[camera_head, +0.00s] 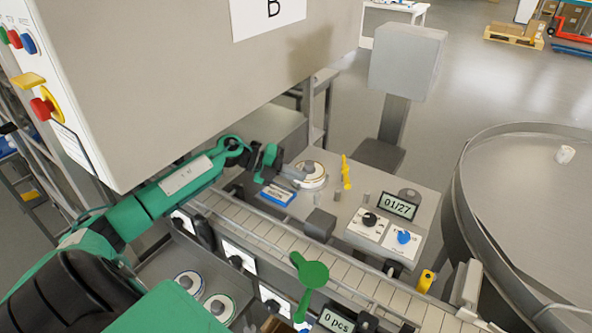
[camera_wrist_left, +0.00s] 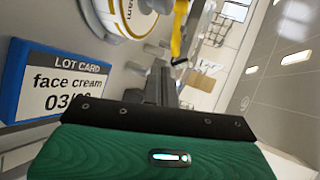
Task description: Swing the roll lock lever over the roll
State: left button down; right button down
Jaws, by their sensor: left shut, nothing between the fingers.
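The label roll (camera_head: 312,174) is a white disc with a grey hub on the grey machine top. The yellow lever (camera_head: 346,172) stands upright just right of the roll, apart from it and not across it. In the left wrist view, part of the roll (camera_wrist_left: 128,14) and the lever (camera_wrist_left: 179,32) show at the top edge. My left gripper (camera_head: 300,179) is shut and empty, its grey fingers low at the near left side of the roll. The fingers (camera_wrist_left: 162,72) point toward the lever's foot in the wrist view; contact cannot be told. My right gripper is not in view.
A blue-framed lot card (camera_head: 278,195) lies just below my left gripper. Short grey posts (camera_head: 335,195) stand near the lever. A date display (camera_head: 397,205) and knobs are to the right.

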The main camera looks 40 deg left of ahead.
aim_at(346, 170)
pick_arm(q)
jog(key=p+x, duration=0.2)
jog(key=x, duration=0.4)
jog(key=shift+w+d+r, duration=0.15)
jog(key=shift+d, duration=0.05)
jog(key=w+d+p, duration=0.1)
jog(key=w+d, duration=0.1)
jog(key=d, duration=0.1)
jog(key=shift+w+d+r+p, duration=0.1)
jog(key=shift+w+d+p, duration=0.1)
jog(key=shift+p, duration=0.2)
jog(key=shift+w, duration=0.1)
